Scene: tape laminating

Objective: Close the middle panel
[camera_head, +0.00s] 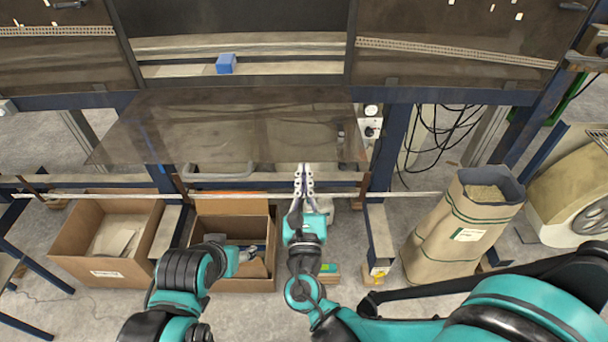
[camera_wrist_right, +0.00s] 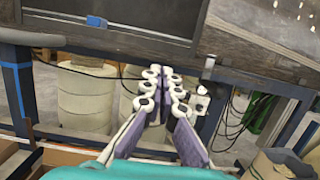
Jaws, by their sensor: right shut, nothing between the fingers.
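The middle panel (camera_head: 215,125) is a smoky see-through sheet. In the head view it hangs open, tilted out toward me below the machine's middle opening, with a grey handle (camera_head: 218,172) near its front edge. My right gripper (camera_head: 303,175) is shut and empty. It overlaps the panel's front edge in the picture, right of the handle; I cannot tell whether it touches. The right wrist view shows its fingers together (camera_wrist_right: 164,90). My left gripper (camera_head: 244,254) is low at the left, over a cardboard box; its fingers are too unclear to read.
A blue block (camera_head: 226,64) lies inside the middle opening. Closed dark panels flank it. Below are an open cardboard box (camera_head: 75,243), another box (camera_head: 268,210) and a paper sack (camera_head: 455,235). A crossbar (camera_head: 100,196) runs below the panel. Cables (camera_head: 440,135) hang at the right.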

